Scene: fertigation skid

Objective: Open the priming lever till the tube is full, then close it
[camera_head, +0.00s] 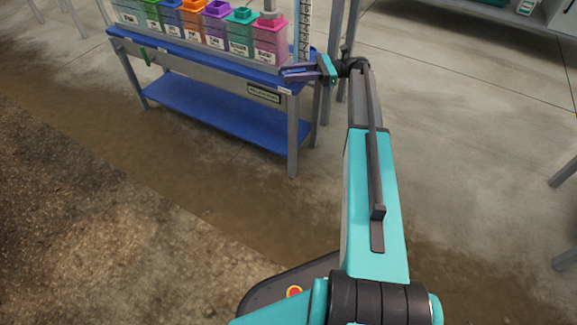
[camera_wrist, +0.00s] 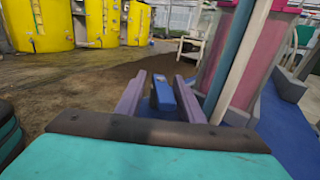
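My gripper (camera_head: 299,73) is at the right end of the blue bench, beside the rightmost pink container. In the wrist view its two purple fingers (camera_wrist: 160,97) are apart. A small blue piece, possibly the priming lever (camera_wrist: 162,93), shows between the fingertips, nearer the right finger. I cannot tell whether it touches either finger or lies beyond them. A pale upright tube (camera_wrist: 240,65) stands just right of the fingers, in front of the pink container. Its fill level cannot be made out. In the head view the lever is not distinguishable near my gripper.
The blue bench (camera_head: 215,105) carries a row of coloured containers (camera_head: 196,25) with white labels. A ladder-like scale (camera_head: 305,30) stands at its right end. Yellow tanks (camera_wrist: 105,22) stand far off in the wrist view.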

